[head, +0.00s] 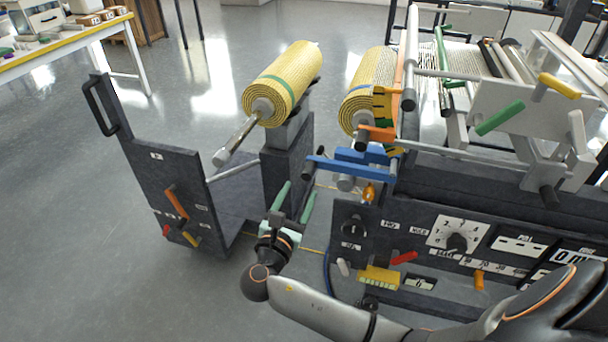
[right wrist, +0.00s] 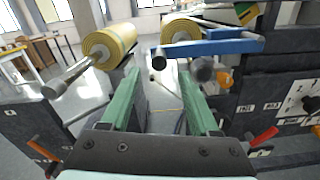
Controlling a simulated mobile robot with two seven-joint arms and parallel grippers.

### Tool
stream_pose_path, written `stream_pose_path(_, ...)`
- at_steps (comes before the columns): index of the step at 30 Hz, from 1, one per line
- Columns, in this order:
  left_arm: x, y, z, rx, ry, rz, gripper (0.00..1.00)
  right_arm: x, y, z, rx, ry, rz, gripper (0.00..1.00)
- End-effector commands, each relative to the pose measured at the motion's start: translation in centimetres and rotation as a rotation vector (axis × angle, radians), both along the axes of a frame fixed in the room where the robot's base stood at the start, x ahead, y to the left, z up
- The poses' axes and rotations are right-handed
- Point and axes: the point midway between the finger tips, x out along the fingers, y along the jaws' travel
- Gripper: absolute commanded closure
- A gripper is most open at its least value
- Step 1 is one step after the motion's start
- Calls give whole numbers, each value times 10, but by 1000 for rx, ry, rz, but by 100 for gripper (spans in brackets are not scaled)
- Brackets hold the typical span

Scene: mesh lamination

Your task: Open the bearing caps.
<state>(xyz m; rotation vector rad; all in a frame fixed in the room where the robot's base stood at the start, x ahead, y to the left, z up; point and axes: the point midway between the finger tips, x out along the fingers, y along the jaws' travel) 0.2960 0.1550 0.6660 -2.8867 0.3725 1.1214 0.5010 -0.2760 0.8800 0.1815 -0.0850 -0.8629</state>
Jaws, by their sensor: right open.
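An orange cap-like piece (head: 378,133) sits at the near end of the mesh roll (head: 366,85) on the machine, beside yellow and green parts; I cannot tell for certain if it is a bearing cap or whether it is open. Blue bars (head: 345,170) stick out to the left below it, and show in the right wrist view (right wrist: 212,47). My right gripper (head: 299,190) is open and empty, with green fingers, just below and left of the blue bars. In the right wrist view its fingers (right wrist: 160,72) point toward the rolls and bars. My left gripper is out of view.
A second yellow mesh roll (head: 290,82) rests on a dark cart (head: 180,185) at left, its grey shaft (head: 237,142) sticking out toward me. The control panel (head: 400,235) with knobs and levers is right of my gripper. Open floor lies at far left.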

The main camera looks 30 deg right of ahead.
Motion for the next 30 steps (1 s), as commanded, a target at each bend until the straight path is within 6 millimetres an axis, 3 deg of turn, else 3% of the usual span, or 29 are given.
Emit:
stream_pose_path(3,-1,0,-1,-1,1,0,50,17,-20,1,-3,-2,-2,38)
stream_pose_path(10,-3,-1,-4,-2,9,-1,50,40,-47,0,-1,-1,0,38)
stream_pose_path(23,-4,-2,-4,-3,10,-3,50,48,-57,0,3,0,1,38)
stream_pose_path(30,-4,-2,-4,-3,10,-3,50,48,-56,0,2,-1,1,62)
